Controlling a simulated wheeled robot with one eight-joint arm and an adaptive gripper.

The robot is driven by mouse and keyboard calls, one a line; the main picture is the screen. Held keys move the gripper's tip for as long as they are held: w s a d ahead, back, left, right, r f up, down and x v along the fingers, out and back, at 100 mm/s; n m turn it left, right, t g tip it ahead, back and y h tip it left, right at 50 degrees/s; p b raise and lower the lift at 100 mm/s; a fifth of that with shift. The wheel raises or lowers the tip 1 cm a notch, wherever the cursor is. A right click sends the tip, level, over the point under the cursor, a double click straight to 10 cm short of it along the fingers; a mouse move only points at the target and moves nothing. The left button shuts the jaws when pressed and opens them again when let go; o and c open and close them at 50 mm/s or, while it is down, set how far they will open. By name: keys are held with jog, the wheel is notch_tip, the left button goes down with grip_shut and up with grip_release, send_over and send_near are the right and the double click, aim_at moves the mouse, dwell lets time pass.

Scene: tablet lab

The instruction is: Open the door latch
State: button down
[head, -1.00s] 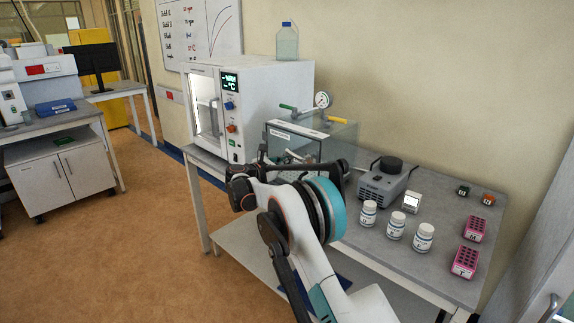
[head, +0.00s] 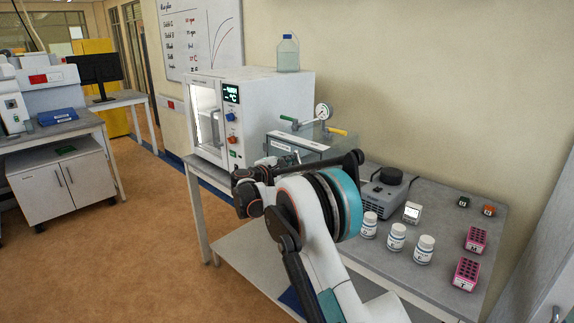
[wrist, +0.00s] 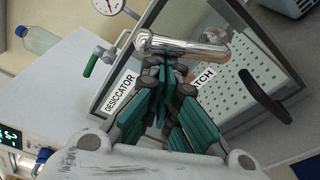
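The desiccator (head: 333,140) is a clear box with a grey lid on the bench; my arm hides its lower front in the head view. In the wrist view, its clear front (wrist: 232,92) carries a white label (wrist: 121,93) reading DESICCATOR and a partly hidden word ending in TCH. A shiny metal bar, apparently the latch (wrist: 182,45), lies across the front by the label. My gripper (wrist: 168,68) has its teal-padded fingers close together, tips right at the bar and overlapping it in the picture. Whether they grip it or only touch it is unclear.
A black handle (wrist: 265,97) sits on the desiccator's front. A green-handled valve (wrist: 91,62) and a gauge (wrist: 108,5) are beside it. A white oven (head: 262,105) stands left; a grey device (head: 385,188), several white bottles (head: 396,237) and pink racks (head: 466,273) stand right.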

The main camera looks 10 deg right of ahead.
jog(key=r+m, duration=0.1)
jog(key=s+d+m, duration=0.1)
jog(key=m, duration=0.1)
jog(key=shift+s+r+t, duration=0.2)
jog(key=shift+r+t, duration=0.1)
jog(key=shift+r, duration=0.05)
jog(key=shift+s+d+r, duration=0.1)
jog(key=shift+s+d, duration=0.05)
dwell(0.4)
